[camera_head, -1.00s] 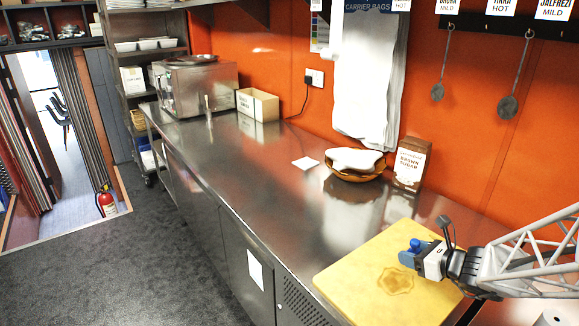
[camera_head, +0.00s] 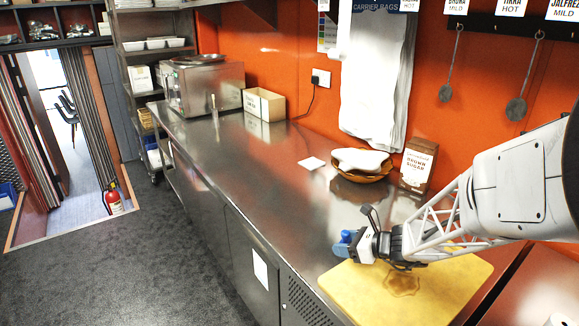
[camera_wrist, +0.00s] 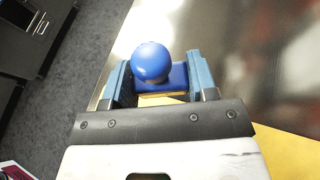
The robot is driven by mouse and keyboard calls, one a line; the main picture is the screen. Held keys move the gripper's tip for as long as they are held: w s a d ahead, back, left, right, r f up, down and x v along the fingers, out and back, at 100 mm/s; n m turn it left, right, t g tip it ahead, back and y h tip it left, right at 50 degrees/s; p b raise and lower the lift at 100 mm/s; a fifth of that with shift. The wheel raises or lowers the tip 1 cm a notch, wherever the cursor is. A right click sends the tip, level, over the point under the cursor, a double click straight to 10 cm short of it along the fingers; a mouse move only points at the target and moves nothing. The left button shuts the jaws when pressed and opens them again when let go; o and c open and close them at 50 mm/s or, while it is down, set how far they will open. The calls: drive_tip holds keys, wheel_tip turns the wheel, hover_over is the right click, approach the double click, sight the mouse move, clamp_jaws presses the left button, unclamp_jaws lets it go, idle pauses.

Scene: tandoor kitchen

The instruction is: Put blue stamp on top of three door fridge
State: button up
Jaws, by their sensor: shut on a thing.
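The blue stamp (camera_wrist: 151,64) has a round knob and a flat blue base. It is held between the two blue fingers of my gripper (camera_wrist: 160,80) in the wrist view. In the head view my gripper (camera_head: 348,243) is above the far left part of the yellow cutting board, and the stamp's blue knob (camera_head: 347,236) shows at its tip. The three door fridge (camera_head: 325,225) is the long steel counter unit with doors along its front. Its steel top runs from the board back to the steel oven.
The yellow cutting board (camera_head: 440,290) lies at the near end of the top. A bowl with a white cloth (camera_head: 361,163), a brown sugar box (camera_head: 417,165) and a white paper (camera_head: 311,163) are farther back. The steel left of the bowl is mostly clear.

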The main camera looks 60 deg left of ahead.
drive_tip(key=shift+a, duration=0.1)
idle(0.3)
hover_over(335, 228)
drive_tip(key=shift+a+f, duration=0.1)
drive_tip(key=shift+f, duration=0.65)
idle(0.3)
drive_tip(key=shift+f, duration=1.7)
drive_tip(key=shift+f, duration=0.1)
drive_tip(key=o, duration=0.9)
